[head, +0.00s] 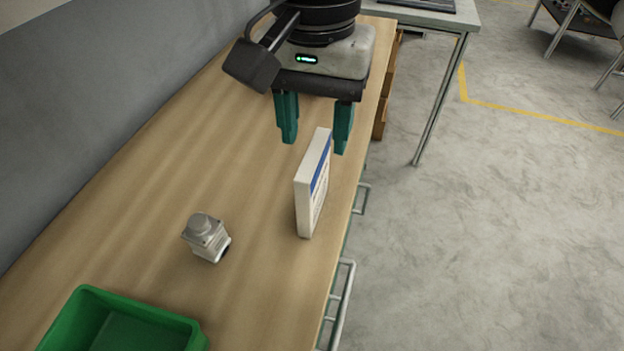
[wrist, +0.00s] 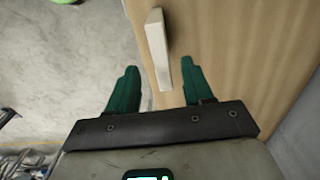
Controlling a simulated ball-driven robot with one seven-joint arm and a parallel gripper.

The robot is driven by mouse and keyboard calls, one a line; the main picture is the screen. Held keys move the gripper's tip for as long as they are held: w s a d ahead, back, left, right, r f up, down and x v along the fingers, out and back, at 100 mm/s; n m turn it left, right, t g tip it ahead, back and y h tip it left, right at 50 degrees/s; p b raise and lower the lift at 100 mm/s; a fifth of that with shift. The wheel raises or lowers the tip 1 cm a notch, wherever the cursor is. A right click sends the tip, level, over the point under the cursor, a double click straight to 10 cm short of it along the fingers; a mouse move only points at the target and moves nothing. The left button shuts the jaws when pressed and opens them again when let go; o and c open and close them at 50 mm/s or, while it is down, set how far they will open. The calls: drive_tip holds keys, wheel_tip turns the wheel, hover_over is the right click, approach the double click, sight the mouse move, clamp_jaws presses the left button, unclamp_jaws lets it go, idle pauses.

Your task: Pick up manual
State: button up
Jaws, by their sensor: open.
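The manual (head: 313,185) is a white, book-like block with a blue band on its side. It stands upright on the wooden bench (head: 150,175), close to the bench's right edge. My gripper (head: 315,132) is open and empty, with teal fingers pointing down, above and slightly behind the manual in the head view. In the wrist view the manual (wrist: 158,48) shows edge-on as a narrow white strip. Its near end reaches between the tips of my open fingers (wrist: 160,78), nearer the right finger. I cannot tell how high the fingertips are above it.
A small grey device (head: 207,238) with a round top stands left of the manual. A green bin (head: 150,325) is at the front left. A grey wall (head: 90,90) runs along the left side. Metal handles (head: 343,295) stick out below the right edge. The bench between is clear.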

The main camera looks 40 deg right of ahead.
sight(314, 171)
drive_tip(key=shift+f, duration=3.8)
clamp_jaws()
